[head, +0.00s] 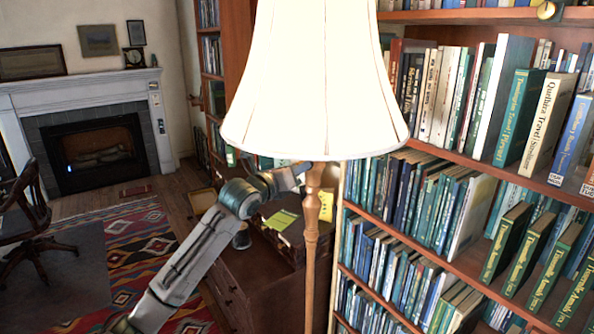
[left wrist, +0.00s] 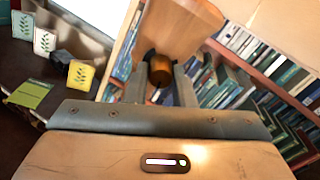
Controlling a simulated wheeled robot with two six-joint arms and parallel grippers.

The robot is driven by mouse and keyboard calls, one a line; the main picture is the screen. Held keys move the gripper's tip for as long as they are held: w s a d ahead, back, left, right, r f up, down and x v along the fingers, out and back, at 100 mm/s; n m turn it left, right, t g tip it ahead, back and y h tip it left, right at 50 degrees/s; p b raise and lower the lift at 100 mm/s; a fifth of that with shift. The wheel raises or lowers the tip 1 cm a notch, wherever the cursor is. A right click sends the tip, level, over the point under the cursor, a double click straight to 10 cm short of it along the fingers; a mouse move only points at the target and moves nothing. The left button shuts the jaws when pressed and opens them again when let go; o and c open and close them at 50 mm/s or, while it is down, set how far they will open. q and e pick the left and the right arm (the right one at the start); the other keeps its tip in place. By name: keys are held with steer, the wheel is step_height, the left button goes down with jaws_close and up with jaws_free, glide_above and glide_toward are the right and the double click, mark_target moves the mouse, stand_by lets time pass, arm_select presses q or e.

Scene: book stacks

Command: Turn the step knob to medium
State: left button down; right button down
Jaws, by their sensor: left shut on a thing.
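A lamp with a large cream shade (head: 315,85) and a turned wooden post (head: 312,215) stands in the middle of the head view. My left gripper (head: 302,172) reaches up to the post just under the shade, and its fingertips are partly hidden there. In the left wrist view, the two fingers (left wrist: 160,85) of my left gripper are shut on a small round brown knob (left wrist: 160,70) in front of the wooden lamp body. The knob's setting cannot be read. My right gripper is not in view.
Tall bookshelves (head: 472,258) full of books stand close on the right. A dark wooden cabinet (head: 275,305) with a yellow-green paper (head: 281,220) stands behind the lamp. A fireplace (head: 95,155) and a patterned rug (head: 145,250) lie to the left.

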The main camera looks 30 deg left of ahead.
arm_select(q)
steer(key=shift+f+m, duration=0.1)
steer(key=shift+m, duration=0.8)
steer(key=c, duration=1.2)
jaws_free()
steer(key=shift+c, duration=0.2)
steer(key=s+a+b, duration=0.1)
steer(key=s+b, duration=0.7)
steer(key=s, duration=0.2)
steer(key=shift+s, duration=0.4)
